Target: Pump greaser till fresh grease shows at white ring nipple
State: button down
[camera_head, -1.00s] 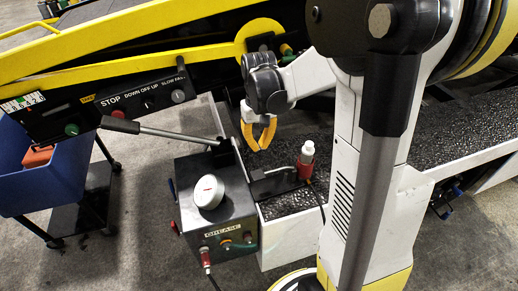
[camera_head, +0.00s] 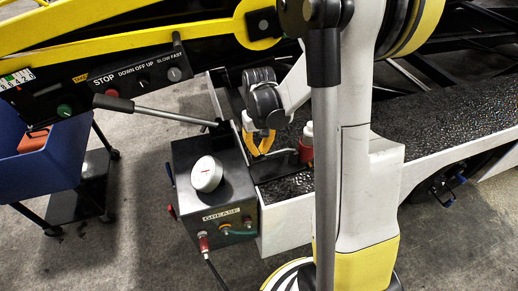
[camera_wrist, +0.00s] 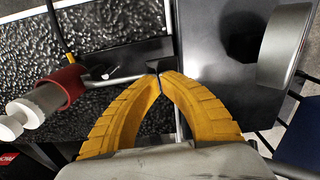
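The greaser is a dark grey box (camera_head: 182,163) with a white round gauge (camera_head: 206,175) on top and a GREASE label. Its lever (camera_head: 165,114), with a black handle at the left end, slopes slightly down to the right, to the box's back corner. Coloured fittings sit under the label; I cannot make out a white ring or grease. My gripper (camera_head: 258,151) hangs just right of the box; its yellow fingertips meet in the wrist view (camera_wrist: 159,76). A thin metal rod (camera_wrist: 110,81) from a red and white canister runs behind them; I see nothing held.
The red and white canister (camera_head: 307,143) stands right of my gripper and shows close by in the wrist view (camera_wrist: 48,100). A control panel (camera_head: 140,80) is behind the lever. A blue bin (camera_head: 45,165) is at left. Grey floor is open in front.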

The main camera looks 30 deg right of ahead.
jog(key=shift+h, duration=0.8)
jog(key=f+b, duration=0.4)
jog(key=f, duration=0.1)
jog(key=shift+a+f, duration=0.25)
jog(key=shift+a, duration=0.1)
jog(key=shift+r, duration=0.2)
jog(key=a+r+p, duration=0.2)
jog(key=r+p, duration=0.1)
jog(key=r, duration=0.3)
jog(key=w+a+r+p, duration=0.1)
jog(key=a+r+p, duration=0.1)
jog(key=r, duration=0.5)
jog(key=shift+a+p, duration=0.35)
jog(key=shift+p, duration=0.25)
jog(key=s+a+r+n+t+y+b, duration=0.1)
jog(key=s+a+r+n+t, duration=0.1)
jog(key=s+a+r+t, duration=0.5)
jog(key=s+a+r, duration=0.2)
jog(key=s+r, duration=0.1)
jog(key=s, duration=0.3)
jog(key=shift+a+n+y, duration=0.3)
jog(key=shift+a, duration=0.1)
